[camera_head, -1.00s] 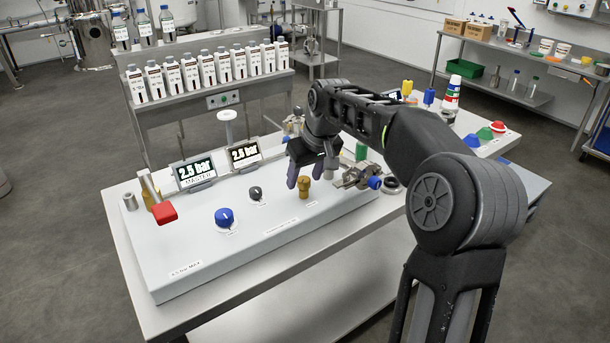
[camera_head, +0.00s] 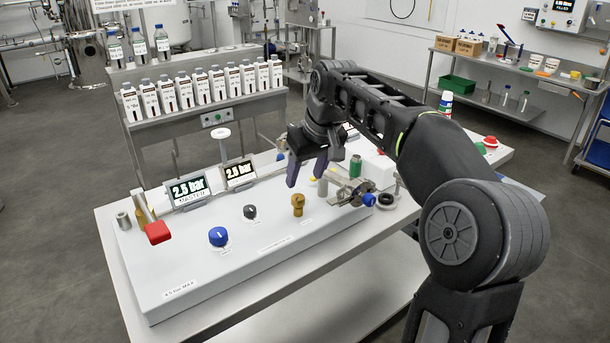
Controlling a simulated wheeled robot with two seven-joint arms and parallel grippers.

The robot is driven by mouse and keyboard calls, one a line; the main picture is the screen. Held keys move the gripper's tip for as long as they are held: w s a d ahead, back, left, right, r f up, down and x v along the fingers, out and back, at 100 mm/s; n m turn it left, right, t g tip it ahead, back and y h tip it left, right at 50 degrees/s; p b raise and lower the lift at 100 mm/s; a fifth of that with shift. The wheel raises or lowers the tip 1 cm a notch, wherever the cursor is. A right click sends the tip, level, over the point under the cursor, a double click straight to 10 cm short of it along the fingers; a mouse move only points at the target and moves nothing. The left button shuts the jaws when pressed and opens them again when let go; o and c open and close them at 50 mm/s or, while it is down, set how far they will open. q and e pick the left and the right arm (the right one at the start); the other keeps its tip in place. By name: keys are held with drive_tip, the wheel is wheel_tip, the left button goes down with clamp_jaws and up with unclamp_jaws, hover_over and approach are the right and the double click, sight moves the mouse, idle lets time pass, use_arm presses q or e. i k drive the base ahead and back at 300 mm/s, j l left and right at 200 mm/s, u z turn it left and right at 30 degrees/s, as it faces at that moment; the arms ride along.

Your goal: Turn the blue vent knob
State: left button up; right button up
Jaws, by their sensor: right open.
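A round blue knob (camera_head: 218,236) with a white pointer mark sits on the sloped face of a pale grey panel (camera_head: 190,273), towards its left. A smaller blue knob (camera_head: 369,200) sits on the metal valve fitting at the panel's right end. I cannot read which label says vent. My right gripper (camera_head: 306,173) is open and empty, with its fingers pointing down above and behind a brass knob (camera_head: 298,204). It is apart from both blue knobs, to the right of the round one and left of the valve one. My left gripper is not in view.
A green cylinder (camera_head: 355,166) stands near the valve fitting.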

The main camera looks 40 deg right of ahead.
sight(219, 235)
drive_tip(key=k+j, duration=0.8)
drive_tip(key=j, duration=0.15)
